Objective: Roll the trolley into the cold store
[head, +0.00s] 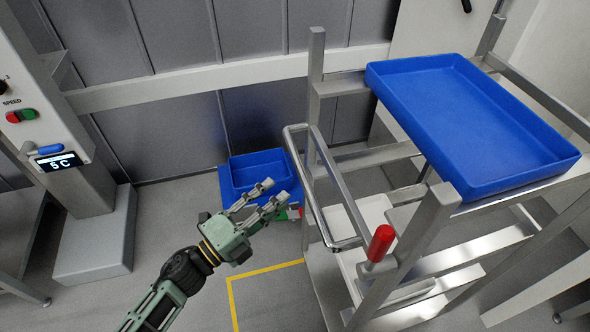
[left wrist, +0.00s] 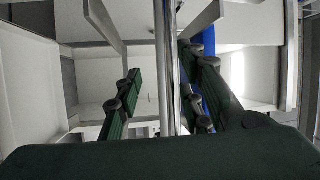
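The trolley (head: 436,215) is a steel frame at the right of the head view, carrying a blue tray (head: 470,125) on its top shelf. Its chrome loop handle (head: 316,200) sticks out on the left side. My left gripper (head: 277,194) is open just left of the handle, fingers pointing at it. In the left wrist view, a chrome bar (left wrist: 167,70) runs upright between the spread fingers of the gripper (left wrist: 165,95). It is closer to the right finger; contact cannot be told. My right gripper is out of view. No cold store opening can be made out clearly.
Blue crates (head: 258,167) sit on the floor by the grey panelled wall. A red-gripped lever (head: 380,243) rises at the trolley's near corner. A yellow line (head: 262,270) marks the open floor.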

